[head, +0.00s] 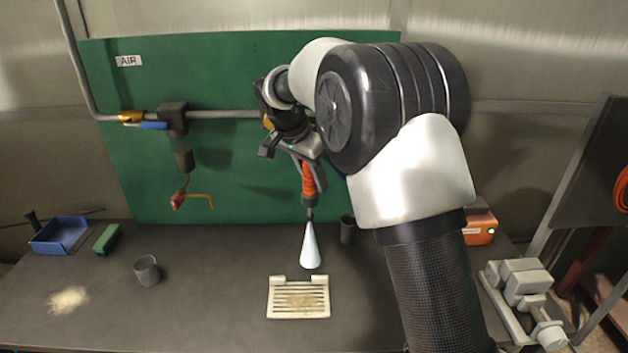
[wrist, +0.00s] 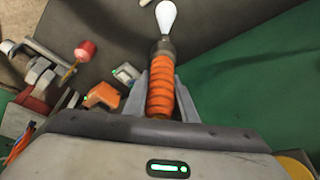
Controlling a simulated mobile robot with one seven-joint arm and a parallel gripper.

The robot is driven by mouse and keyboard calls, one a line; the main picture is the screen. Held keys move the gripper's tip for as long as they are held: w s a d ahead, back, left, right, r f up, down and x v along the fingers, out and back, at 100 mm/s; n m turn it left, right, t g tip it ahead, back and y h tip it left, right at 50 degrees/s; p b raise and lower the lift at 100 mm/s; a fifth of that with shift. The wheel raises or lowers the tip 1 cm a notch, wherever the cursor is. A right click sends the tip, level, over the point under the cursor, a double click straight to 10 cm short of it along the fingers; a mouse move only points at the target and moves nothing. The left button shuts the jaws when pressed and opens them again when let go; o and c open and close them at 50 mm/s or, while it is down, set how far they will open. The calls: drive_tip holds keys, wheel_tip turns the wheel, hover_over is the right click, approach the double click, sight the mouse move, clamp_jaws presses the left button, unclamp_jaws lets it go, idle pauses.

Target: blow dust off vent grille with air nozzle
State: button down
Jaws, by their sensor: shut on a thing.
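My gripper (head: 306,166) is shut on the orange ribbed handle of the air nozzle (head: 308,184), which hangs tip down in front of the green panel. In the wrist view the nozzle (wrist: 160,88) sits between both fingers. A pale white cone (head: 311,248) spreads down from the nozzle tip, like an air jet. The vent grille (head: 298,313) lies on the bench just below and in front of the cone. It is cream with dark slots, and tan dust (head: 300,299) covers its middle. The cone's lower end shows just above the grille's back edge; I cannot tell the gap.
A grey cup (head: 147,271), a tan dust pile (head: 67,300), a green block (head: 106,239) and a blue tray (head: 60,236) stand left. A dark cup (head: 348,229) is behind the grille. An orange box (head: 480,228) and a grey vise-like device (head: 519,284) are right.

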drive_tip(key=shift+r+p, duration=1.05)
drive_tip(key=shift+r, duration=0.7)
drive_tip(key=shift+f, duration=0.1)
